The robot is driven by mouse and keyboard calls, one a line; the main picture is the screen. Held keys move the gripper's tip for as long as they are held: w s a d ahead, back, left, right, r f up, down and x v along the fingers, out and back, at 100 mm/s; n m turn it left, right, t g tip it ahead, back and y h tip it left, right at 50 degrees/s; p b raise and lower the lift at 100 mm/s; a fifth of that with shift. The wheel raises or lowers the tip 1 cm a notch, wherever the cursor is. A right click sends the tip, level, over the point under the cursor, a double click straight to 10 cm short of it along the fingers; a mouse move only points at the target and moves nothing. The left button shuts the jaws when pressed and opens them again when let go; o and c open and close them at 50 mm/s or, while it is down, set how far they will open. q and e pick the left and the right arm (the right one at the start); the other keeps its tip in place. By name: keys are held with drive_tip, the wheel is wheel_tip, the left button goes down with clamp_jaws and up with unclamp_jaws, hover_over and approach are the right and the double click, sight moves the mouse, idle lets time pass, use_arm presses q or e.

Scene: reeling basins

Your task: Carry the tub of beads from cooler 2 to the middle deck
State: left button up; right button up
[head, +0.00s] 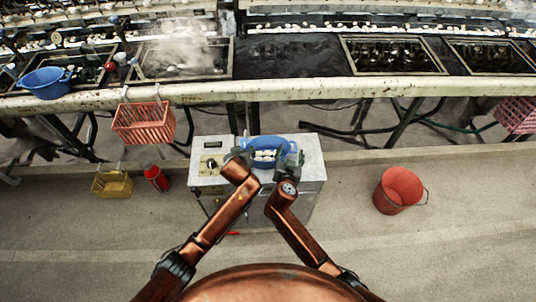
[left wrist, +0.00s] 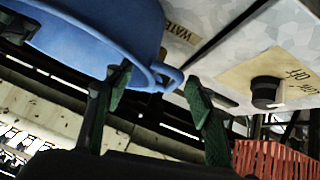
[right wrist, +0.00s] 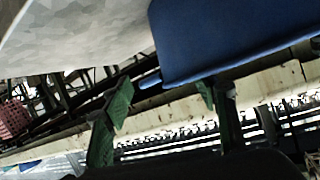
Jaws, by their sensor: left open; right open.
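The blue tub of beads (head: 270,142), with whitish contents showing, is at the top of a pale metal cabinet (head: 205,183); contact beneath it is hidden in the head view. My left gripper (head: 238,157) is at the tub's left side and my right gripper (head: 290,160) at its right side. In the left wrist view the tub (left wrist: 95,35) fills the upper left, its handle between the open left fingers (left wrist: 155,95). In the right wrist view the tub (right wrist: 235,40) is at the upper right, its small handle between the open right fingers (right wrist: 165,92).
Behind the cabinet runs a long bench (head: 300,91) with dark basins. A second blue tub (head: 46,82) and a red basket (head: 144,122) are at its left. A yellow basket (head: 112,185), red extinguisher (head: 156,178) and red bucket (head: 399,189) flank the cabinet.

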use_arm(q)
drive_tip(key=shift+w+f, duration=0.3)
drive_tip(key=shift+f, duration=0.1)
use_arm(e)
drive_tip(key=shift+x, duration=0.75)
use_arm(q)
drive_tip(key=shift+a, duration=0.1)
drive_tip(key=c, duration=1.2)
use_arm(e)
drive_tip(key=c, duration=1.3)
use_arm(q)
drive_tip(key=shift+c, duration=0.2)
use_arm(e)
drive_tip(key=shift+o, duration=0.2)
